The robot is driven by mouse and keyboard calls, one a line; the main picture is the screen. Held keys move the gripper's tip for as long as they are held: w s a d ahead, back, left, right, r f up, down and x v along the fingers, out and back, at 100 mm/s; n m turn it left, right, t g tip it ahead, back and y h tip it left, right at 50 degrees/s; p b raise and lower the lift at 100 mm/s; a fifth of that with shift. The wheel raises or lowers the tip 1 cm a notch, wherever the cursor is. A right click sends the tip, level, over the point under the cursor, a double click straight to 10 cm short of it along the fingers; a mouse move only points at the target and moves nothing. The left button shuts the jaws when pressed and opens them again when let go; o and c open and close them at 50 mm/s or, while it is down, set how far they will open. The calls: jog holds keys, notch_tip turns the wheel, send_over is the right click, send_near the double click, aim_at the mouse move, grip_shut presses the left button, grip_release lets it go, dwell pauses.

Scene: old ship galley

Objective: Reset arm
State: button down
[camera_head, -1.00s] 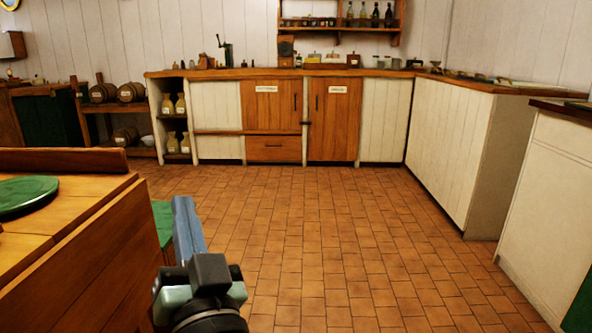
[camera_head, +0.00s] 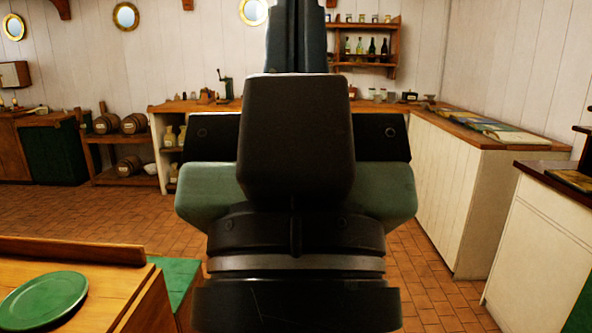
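My gripper (camera_head: 298,36) stands upright in the middle of the view, close to the camera and seen from behind. Its two dark fingers are side by side at the centre of the wide hand, with no clear gap between them, so it looks shut. The fingertips are cut off at the top edge. No held object shows. The hand and wrist hide much of the back counter and its cupboard doors.
A wooden table (camera_head: 120,290) with a green plate (camera_head: 43,300) is at the lower left, beside a green seat (camera_head: 178,275). A white counter (camera_head: 468,190) runs along the right. Tiled floor (camera_head: 130,220) is open between.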

notch_tip(320, 180, up, 21)
jog(key=p, duration=1.9)
jog(key=shift+r, duration=0.2)
